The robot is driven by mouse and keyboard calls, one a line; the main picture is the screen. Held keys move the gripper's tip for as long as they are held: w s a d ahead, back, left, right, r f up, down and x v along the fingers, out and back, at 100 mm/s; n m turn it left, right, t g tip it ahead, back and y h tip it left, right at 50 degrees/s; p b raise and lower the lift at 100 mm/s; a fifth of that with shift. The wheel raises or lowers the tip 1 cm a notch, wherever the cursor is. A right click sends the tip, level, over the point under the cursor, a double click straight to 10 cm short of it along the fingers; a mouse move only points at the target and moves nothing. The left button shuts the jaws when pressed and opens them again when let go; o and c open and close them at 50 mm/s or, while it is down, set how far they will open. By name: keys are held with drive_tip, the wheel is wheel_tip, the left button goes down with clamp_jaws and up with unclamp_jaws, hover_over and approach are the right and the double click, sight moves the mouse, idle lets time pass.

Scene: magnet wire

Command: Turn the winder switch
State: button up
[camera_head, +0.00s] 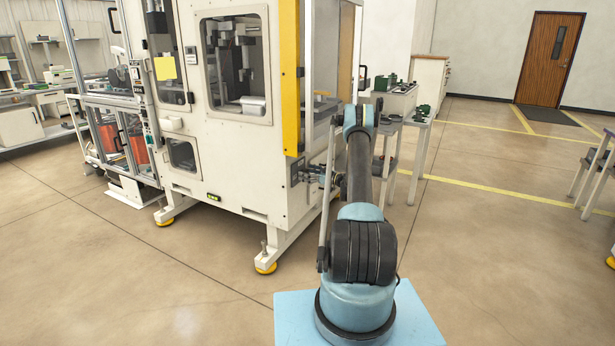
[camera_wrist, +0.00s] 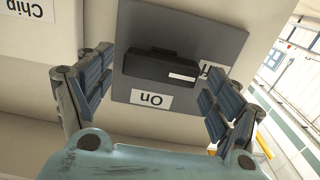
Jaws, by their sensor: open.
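The winder switch is a black, elongated knob (camera_wrist: 150,67) on a dark grey plate (camera_wrist: 205,35) in the wrist view. An upside-down "On" label (camera_wrist: 151,99) sits below it, and a second label (camera_wrist: 214,75) at its right is partly covered. My gripper (camera_wrist: 157,74) is open, with one finger left of the knob and one right of it. The right finger overlaps the plate's edge. I cannot tell whether either finger touches the knob. In the head view the plate (camera_head: 297,170) shows small on the side of the white machine (camera_head: 230,145), with my gripper (camera_head: 311,173) close to it.
A "Chip" label (camera_wrist: 30,8) is at the upper left in the wrist view. A yellow strip (camera_head: 290,80) runs up the machine's corner. Tables with green parts (camera_head: 405,120) stand behind my arm.

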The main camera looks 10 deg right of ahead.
drive_tip(key=shift+c, duration=0.3)
drive_tip(key=c, duration=1)
drive_tip(key=shift+d, duration=0.15)
drive_tip(key=m, duration=0.9)
drive_tip(key=shift+w+f, duration=0.15)
drive_tip(key=shift+w, duration=0.15)
drive_tip(key=shift+w+d+f+m, duration=0.1)
drive_tip(key=shift+f+m, duration=0.1)
drive_tip(key=shift+m, duration=2)
drive_tip(key=shift+w+d+f+m, duration=0.1)
drive_tip(key=shift+f+m, duration=0.05)
drive_tip(key=shift+m, duration=2.05)
